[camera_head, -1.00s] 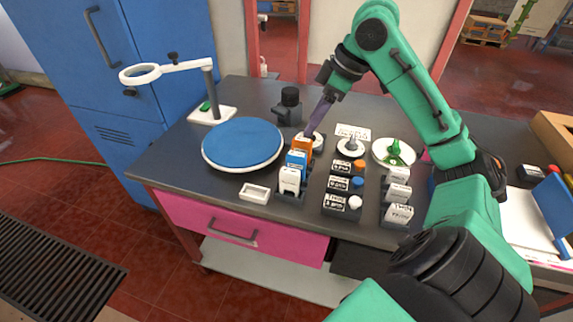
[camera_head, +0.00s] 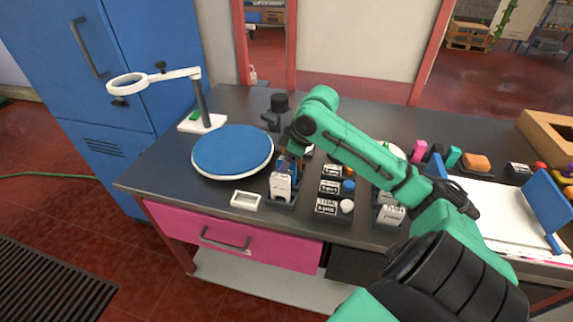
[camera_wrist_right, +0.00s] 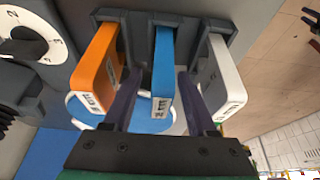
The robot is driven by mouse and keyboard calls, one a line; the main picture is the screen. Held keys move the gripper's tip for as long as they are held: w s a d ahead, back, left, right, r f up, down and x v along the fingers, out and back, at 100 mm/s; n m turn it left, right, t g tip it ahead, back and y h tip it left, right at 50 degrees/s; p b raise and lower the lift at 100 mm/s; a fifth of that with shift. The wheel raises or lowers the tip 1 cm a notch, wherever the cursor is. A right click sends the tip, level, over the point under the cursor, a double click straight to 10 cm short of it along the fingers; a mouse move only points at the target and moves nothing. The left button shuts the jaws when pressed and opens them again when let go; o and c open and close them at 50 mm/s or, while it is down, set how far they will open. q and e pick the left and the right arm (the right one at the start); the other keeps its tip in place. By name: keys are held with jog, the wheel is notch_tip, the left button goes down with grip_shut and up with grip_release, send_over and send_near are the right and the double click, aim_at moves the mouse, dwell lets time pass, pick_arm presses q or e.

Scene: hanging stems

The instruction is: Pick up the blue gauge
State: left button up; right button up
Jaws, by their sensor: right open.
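The blue gauge (camera_wrist_right: 163,75) stands in a dark slotted rack (camera_wrist_right: 175,20) between an orange gauge (camera_wrist_right: 97,72) and a white gauge (camera_wrist_right: 222,85) in the right wrist view. My right gripper (camera_wrist_right: 157,95) is open, with one dark finger on each side of the blue gauge. I cannot tell whether the fingers touch it. In the head view the right gripper (camera_head: 292,152) is over the rack and mostly covers the blue and orange gauges. The white gauge (camera_head: 281,186) shows in front of it. My left gripper is not in view.
A round blue turntable (camera_head: 232,150) lies left of the rack, with a magnifier stand (camera_head: 203,110) behind it. A small white tray (camera_head: 247,199) sits near the front edge. Labelled blocks with knobs (camera_head: 330,187) stand close on the right.

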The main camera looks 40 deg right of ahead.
jog(key=shift+r, duration=0.1)
grip_shut()
